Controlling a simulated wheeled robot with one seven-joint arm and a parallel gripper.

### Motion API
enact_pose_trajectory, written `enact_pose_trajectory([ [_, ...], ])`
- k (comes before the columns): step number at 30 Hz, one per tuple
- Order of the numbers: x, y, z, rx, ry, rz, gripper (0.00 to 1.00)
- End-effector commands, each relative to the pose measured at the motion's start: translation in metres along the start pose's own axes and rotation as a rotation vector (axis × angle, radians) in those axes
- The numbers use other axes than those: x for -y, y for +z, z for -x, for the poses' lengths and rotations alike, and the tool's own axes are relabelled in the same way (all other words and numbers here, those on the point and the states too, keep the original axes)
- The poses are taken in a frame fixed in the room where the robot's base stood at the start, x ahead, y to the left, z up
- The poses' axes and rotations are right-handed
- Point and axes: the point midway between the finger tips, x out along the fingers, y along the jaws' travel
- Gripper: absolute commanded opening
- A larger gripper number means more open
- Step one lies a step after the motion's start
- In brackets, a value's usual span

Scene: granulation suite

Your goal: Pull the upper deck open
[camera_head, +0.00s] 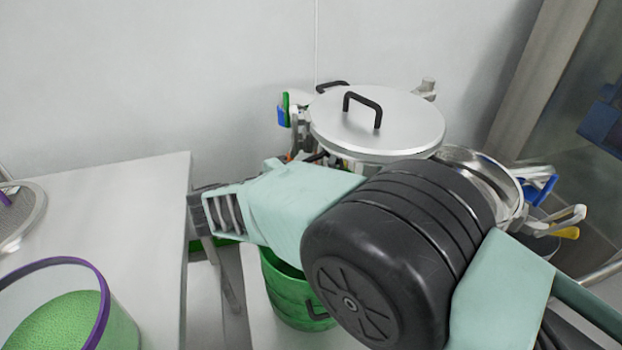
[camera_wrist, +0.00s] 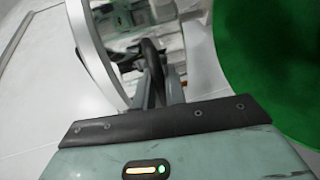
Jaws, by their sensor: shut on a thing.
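The upper deck with its round metal lid (camera_head: 375,118) is in the middle of the head view, with a black handle (camera_head: 362,105) on top. It sits offset to the left of a shiny open metal ring (camera_head: 485,178), and part of that ring's inside shows. In the wrist view, my gripper (camera_wrist: 160,88) is shut on a black handle (camera_wrist: 152,58) beside a curved metal rim (camera_wrist: 92,50). I cannot make out the fingers in the head view, where my arm covers the front of the machine.
A green bucket (camera_head: 290,295) stands below my arm. A white table (camera_head: 145,205) on the left carries a purple-rimmed clear tub (camera_head: 108,300) of green granules and a mesh sieve (camera_head: 20,215). Clamps with blue and yellow grips (camera_head: 568,232) stick out right of the ring. The wall is close behind.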

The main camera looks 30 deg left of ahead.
Motion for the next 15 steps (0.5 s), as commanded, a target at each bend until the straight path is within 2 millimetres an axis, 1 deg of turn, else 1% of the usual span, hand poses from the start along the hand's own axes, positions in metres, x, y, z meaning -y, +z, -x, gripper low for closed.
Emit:
enact_pose_trajectory([
  [6,0.0012,0.0003,-0.0012,0.000,-0.001,0.002,0.00],
  [7,0.0011,0.0003,-0.0012,0.000,-0.001,0.002,0.15],
  [9,0.0010,0.0003,-0.0012,0.001,0.000,0.002,0.30],
  [15,0.0003,0.0002,-0.0008,0.000,0.000,0.001,0.30],
])
